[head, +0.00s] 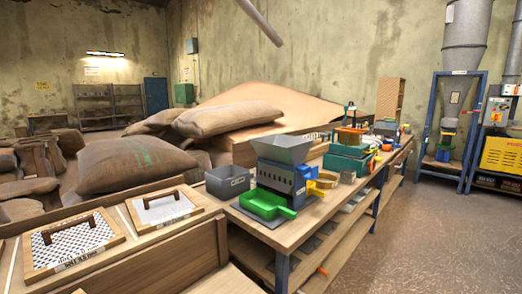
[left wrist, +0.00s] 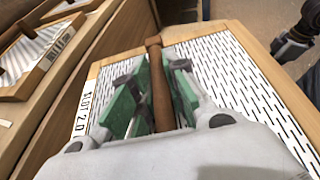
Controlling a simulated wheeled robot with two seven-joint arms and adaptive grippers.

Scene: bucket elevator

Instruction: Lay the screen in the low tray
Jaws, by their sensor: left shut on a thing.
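In the left wrist view, my left gripper (left wrist: 156,82) is shut on the brown wooden handle of a screen (left wrist: 232,72). This screen has a white slotted plate in a wooden frame, marked "SLOT 2.0". The gripper body hides its near part. My left gripper and this held screen do not show in the head view. I cannot tell which thing is the low tray. A green tray (head: 262,206) sits low at the front of a grey hopper machine (head: 283,172) on the bench.
Two other handled screens, one with round holes (head: 72,243) and one finer (head: 162,207), lie on a wooden rack at left. A grey bin (head: 228,181) stands beside the machine on the wooden bench (head: 318,212). Sacks (head: 135,163) are piled behind. The floor at right is clear.

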